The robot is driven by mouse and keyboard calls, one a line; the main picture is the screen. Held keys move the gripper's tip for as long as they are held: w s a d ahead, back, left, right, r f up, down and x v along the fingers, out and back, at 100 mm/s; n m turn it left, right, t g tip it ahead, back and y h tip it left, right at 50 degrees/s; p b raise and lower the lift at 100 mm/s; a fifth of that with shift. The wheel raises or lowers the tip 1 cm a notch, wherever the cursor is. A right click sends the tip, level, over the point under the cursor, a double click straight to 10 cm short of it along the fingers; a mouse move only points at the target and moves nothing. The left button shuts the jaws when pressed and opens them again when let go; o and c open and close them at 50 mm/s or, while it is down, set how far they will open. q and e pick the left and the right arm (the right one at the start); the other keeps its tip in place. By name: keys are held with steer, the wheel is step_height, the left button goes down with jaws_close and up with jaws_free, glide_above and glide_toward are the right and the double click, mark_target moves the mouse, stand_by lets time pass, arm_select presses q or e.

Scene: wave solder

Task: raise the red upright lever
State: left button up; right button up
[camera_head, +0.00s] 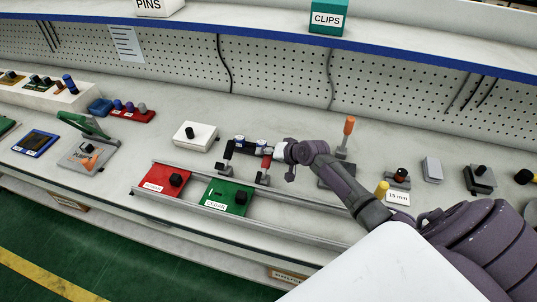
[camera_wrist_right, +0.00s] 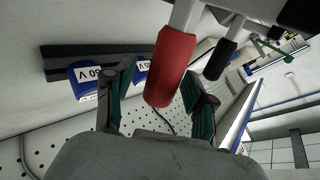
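The red lever shows in the wrist view as a rounded red handle (camera_wrist_right: 170,68) on a pale metal stem. In the head view only a small red part (camera_head: 266,163) shows beside my right gripper (camera_head: 262,151), mostly hidden by it. In the wrist view the fingers of my right gripper (camera_wrist_right: 160,108) are apart, one on each side of the red handle, with a visible gap on the left. Whether the right finger touches it I cannot tell. A black-handled lever (camera_wrist_right: 221,58) stands next to the red one. My left gripper is not in view.
Blue labels marked with V (camera_wrist_right: 86,80) sit on a dark bar behind the levers. A red block (camera_head: 160,181) and a green block (camera_head: 224,196) lie on rails in front. An orange-handled lever (camera_head: 348,126) stands to the right. A white box (camera_head: 195,137) is to the left.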

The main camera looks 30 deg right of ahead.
steer(key=v, duration=1.2)
stand_by(0.4)
